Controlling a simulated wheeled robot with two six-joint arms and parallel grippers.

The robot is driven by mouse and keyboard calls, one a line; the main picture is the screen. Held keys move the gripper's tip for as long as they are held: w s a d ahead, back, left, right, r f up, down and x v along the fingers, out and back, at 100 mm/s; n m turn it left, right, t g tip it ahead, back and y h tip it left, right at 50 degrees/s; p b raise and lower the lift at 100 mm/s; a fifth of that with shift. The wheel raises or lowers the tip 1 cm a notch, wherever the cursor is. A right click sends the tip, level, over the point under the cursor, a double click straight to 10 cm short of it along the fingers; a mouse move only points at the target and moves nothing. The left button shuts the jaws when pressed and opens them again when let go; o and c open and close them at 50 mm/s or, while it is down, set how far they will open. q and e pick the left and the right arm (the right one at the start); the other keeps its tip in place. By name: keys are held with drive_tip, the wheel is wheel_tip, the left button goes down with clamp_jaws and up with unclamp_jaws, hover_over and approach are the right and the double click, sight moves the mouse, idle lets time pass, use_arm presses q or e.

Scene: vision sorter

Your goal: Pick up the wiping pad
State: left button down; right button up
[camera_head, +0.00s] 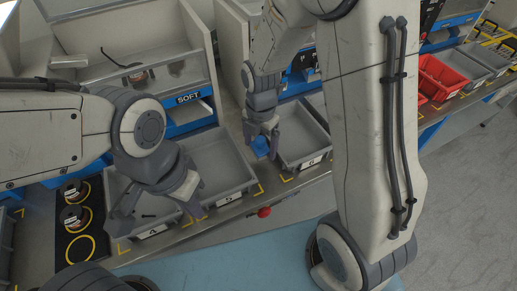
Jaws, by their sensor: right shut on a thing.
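A blue wiping pad (262,147) shows between the fingers of my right gripper (261,140). That gripper is shut on it and points down at the left side of the grey bin numbered 6 (318,160). Whether the pad touches the bin cannot be told. My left gripper (160,207) hangs over the front of the grey bins numbered 4 (153,233) and 5 (229,198), with its fingers apart and nothing seen between them.
A small dark item (148,215) lies in bin 4. A black mat (77,246) with yellow rings and dark round items is at the left. A red button (264,212) sits on the front edge. Red bins (443,74) stand at the far right. My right arm hides the middle right.

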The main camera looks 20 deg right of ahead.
drive_tip(key=s+d+r+p, duration=0.1)
drive_tip(key=s+d+r, duration=0.4)
drive_tip(key=s, duration=0.4)
drive_tip(key=shift+s+d+r, duration=0.15)
drive_tip(key=shift+s+r, duration=0.15)
drive_tip(key=shift+r, duration=0.3)
